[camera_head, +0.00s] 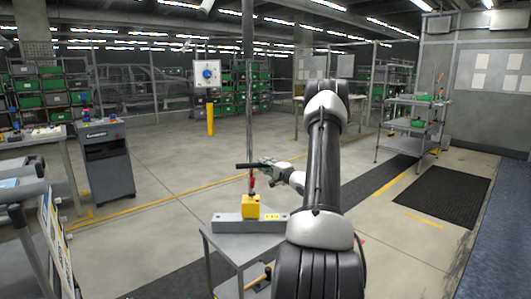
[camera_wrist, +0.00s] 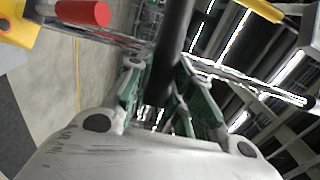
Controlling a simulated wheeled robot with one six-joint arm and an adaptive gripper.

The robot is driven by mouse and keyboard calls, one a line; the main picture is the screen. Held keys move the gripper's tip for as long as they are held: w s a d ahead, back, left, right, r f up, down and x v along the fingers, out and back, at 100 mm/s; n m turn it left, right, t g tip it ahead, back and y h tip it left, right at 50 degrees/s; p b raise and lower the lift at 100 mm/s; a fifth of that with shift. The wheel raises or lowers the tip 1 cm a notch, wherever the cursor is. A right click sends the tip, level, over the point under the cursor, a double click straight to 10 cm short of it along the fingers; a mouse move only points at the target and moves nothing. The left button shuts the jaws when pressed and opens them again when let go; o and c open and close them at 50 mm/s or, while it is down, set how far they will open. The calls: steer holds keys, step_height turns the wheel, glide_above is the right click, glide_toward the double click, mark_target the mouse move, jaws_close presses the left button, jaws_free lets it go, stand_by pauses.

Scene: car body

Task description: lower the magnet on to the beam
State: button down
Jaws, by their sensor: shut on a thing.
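The yellow magnet (camera_head: 251,207) hangs in line below a grey vertical pole, with a red part (camera_head: 252,183) just above it. It appears upright over the middle of the grey beam (camera_head: 229,225); I cannot tell whether it touches or hovers slightly. The beam lies across a small grey table. My gripper (camera_head: 262,166) is above and right of the magnet, shut on a dark handle bar (camera_head: 243,166) that crosses the pole. In the wrist view the bar (camera_wrist: 172,40) runs between my green fingers (camera_wrist: 162,72), and the magnet (camera_wrist: 18,24) shows at the upper left.
The small table (camera_head: 240,248) stands left of my arm. A grey cabinet (camera_head: 107,160) and a workbench are further left. A yellow post (camera_head: 210,118) stands behind, and a shelf trolley (camera_head: 412,125) is at the right. The floor between is mostly clear.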

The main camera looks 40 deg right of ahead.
steer(key=shift+f, duration=1)
steer(key=c, duration=1.3)
jaws_free()
steer(key=shift+o, duration=0.2)
steer(key=shift+r, duration=0.1)
steer(key=s, duration=1.2)
steer(key=shift+d+f, duration=0.2)
steer(key=shift+f, duration=0.15)
